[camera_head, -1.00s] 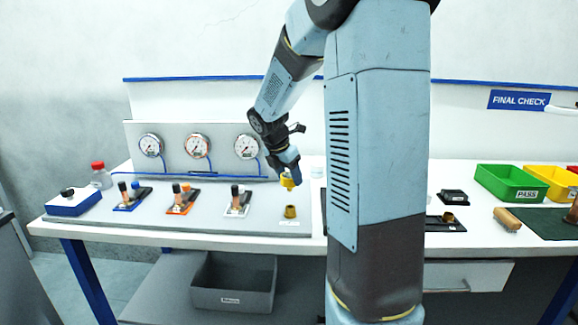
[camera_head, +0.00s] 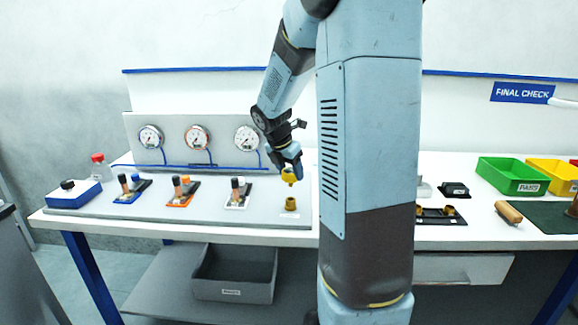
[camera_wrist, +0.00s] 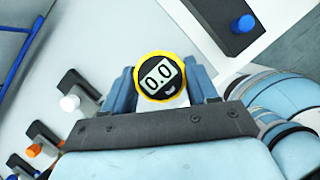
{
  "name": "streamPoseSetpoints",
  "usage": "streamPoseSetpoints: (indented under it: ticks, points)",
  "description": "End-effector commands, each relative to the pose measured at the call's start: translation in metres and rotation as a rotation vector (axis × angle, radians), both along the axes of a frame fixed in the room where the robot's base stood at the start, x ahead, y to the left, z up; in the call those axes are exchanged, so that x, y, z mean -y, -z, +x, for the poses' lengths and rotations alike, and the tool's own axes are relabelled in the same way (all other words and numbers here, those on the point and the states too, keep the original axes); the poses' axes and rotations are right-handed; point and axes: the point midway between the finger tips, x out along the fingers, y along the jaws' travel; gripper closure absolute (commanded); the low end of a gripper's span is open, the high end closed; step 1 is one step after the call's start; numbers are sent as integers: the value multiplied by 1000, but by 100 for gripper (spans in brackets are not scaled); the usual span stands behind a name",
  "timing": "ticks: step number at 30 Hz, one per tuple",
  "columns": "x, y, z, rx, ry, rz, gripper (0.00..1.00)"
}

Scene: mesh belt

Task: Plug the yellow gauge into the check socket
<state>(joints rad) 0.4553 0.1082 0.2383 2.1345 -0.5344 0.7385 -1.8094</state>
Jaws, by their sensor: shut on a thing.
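My gripper (camera_head: 288,166) is shut on the yellow gauge (camera_head: 289,175) and holds it above the front right part of the grey board. In the wrist view the gauge (camera_wrist: 159,76) shows a round yellow rim and a dark face reading 0.0, between my blue fingers (camera_wrist: 160,88). A brass-coloured socket (camera_head: 290,204), which looks like the check socket, stands on the board just below the gauge. A gap shows between them. The wrist view does not show this socket; the gauge and gripper may hide it.
Blue (camera_head: 130,189), orange (camera_head: 182,192) and white (camera_head: 237,194) fixtures line the board to the left. Dial gauges (camera_head: 198,138) hang on the panel behind. A dark plate with brass fittings (camera_head: 432,215) and a green bin (camera_head: 512,178) stand right. My arm blocks the middle.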

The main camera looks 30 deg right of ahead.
Motion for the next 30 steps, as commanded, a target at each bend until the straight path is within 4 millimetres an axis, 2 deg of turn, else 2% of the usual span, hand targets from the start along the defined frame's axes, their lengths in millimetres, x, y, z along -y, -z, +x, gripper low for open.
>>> streamPoseSetpoints:
  ticks: [13,30]
  points:
    - [-3,31,1,0,-5,1,78]
    - [-3,36,1,1,-6,0,78]
